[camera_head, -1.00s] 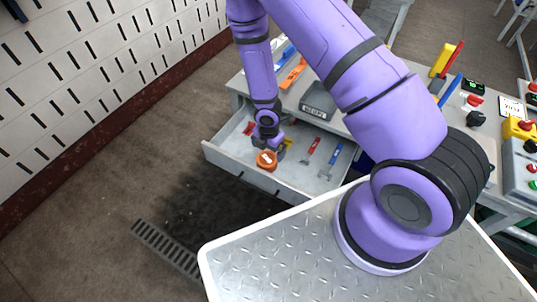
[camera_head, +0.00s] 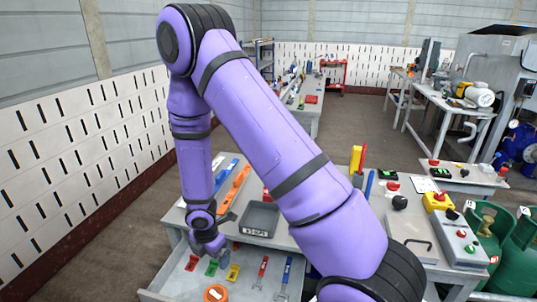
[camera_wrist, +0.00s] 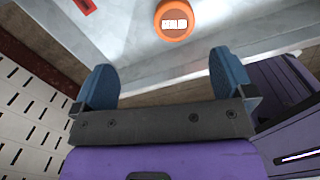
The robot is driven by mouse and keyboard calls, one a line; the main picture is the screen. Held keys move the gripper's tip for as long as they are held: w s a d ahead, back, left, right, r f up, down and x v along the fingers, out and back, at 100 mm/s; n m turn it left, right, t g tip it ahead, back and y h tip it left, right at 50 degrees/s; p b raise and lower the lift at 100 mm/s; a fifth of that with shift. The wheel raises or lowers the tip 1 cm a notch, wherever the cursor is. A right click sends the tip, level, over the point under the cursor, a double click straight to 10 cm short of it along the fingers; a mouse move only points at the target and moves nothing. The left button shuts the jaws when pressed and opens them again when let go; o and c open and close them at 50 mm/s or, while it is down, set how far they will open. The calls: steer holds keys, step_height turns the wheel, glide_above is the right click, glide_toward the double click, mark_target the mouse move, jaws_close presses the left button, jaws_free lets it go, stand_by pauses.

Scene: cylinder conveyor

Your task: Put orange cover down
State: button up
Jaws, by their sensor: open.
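The orange cover (camera_head: 216,293) is a round orange piece with a white label on top. It lies in the open drawer (camera_head: 166,283) of the workbench, near the drawer's front. In the wrist view the orange cover (camera_wrist: 174,20) is at the top middle, beyond my fingertips and apart from them. My gripper (camera_wrist: 158,80) is open, with its two blue fingers spread and nothing between them. In the head view my gripper (camera_head: 212,250) hangs above the drawer, behind the cover; its fingers are too small to make out clearly there.
The drawer also holds red (camera_head: 192,263), green (camera_head: 212,267) and yellow (camera_head: 233,272) pieces, a red-handled tool (camera_head: 262,268) and a blue-handled tool (camera_head: 285,272). Control boxes stand at the right.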

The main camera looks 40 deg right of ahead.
steer(key=s+d+r+m+t+h, duration=0.15)
steer(key=r+m, duration=0.25)
steer(key=r, duration=0.6)
steer(key=s+d+r+m, duration=0.15)
steer(key=r+m, duration=0.25)
steer(key=r, duration=0.5)
steer(key=d+r+m+t, duration=0.1)
steer(key=d+r+m, duration=0.25)
steer(key=r, duration=0.65)
steer(key=s+r+m+t+y, duration=0.1)
steer(key=s+r+m, duration=0.4)
steer(key=s, duration=0.5)
steer(key=s+a+r+m+t+y, duration=0.1)
steer(key=s+r+m, duration=0.4)
steer(key=s+r, duration=0.5)
steer(key=shift+m, duration=0.25)
